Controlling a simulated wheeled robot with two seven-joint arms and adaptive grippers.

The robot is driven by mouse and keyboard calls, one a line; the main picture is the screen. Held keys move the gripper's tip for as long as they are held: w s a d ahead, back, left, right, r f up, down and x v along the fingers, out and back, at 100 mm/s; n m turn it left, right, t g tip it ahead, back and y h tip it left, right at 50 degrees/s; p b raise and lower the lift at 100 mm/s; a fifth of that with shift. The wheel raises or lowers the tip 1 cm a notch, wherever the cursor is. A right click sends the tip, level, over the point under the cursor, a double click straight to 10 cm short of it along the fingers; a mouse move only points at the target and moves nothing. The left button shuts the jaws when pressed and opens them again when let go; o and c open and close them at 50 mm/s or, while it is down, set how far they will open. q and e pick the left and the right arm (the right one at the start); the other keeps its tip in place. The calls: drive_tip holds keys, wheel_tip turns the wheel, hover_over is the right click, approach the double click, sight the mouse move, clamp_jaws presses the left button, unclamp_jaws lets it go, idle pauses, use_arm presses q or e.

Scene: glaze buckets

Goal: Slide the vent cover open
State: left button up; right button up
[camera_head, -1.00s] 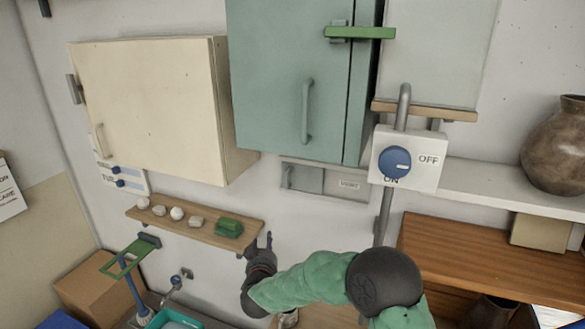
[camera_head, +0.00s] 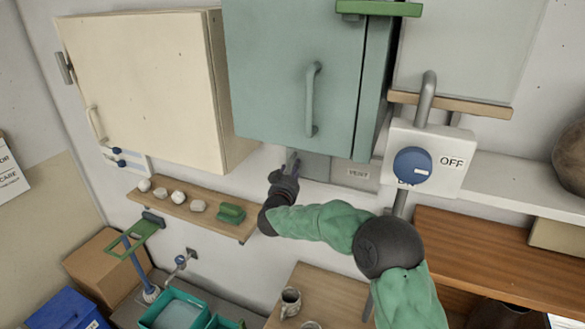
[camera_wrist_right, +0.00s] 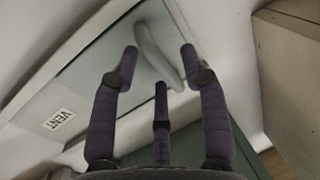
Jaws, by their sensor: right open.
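The vent cover (camera_head: 317,168) is a grey panel low on the wall, under the teal cabinet, left of a label marked VENT (camera_head: 359,174). My right gripper (camera_head: 291,161) is at the cover's left end and hides its handle in the head view. In the right wrist view the grey handle (camera_wrist_right: 155,50) runs between the spread fingers of my right gripper (camera_wrist_right: 159,53), which is open. The panel (camera_wrist_right: 110,70) and the VENT label (camera_wrist_right: 58,119) show to the left. Whether a finger touches the handle I cannot tell. My left gripper is out of view.
The teal cabinet (camera_head: 285,75) hangs directly above the vent. An ON/OFF switch box (camera_head: 428,158) is to the right. Mugs (camera_head: 291,300) stand below.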

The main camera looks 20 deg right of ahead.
drive_tip(key=shift+x, duration=0.75)
drive_tip(key=shift+c, duration=0.3)
clamp_jaws()
drive_tip(key=s+d+b, duration=0.2)
drive_tip(key=s+d, duration=0.3)
drive_tip(key=s+d+b, duration=0.2)
drive_tip(key=s+d, duration=0.3)
drive_tip(key=s, duration=0.1)
drive_tip(key=shift+a, duration=0.1)
drive_tip(key=shift+c, duration=0.9)
unclamp_jaws()
drive_tip(key=shift+o, duration=1.2)
drive_tip(key=shift+s, duration=0.15)
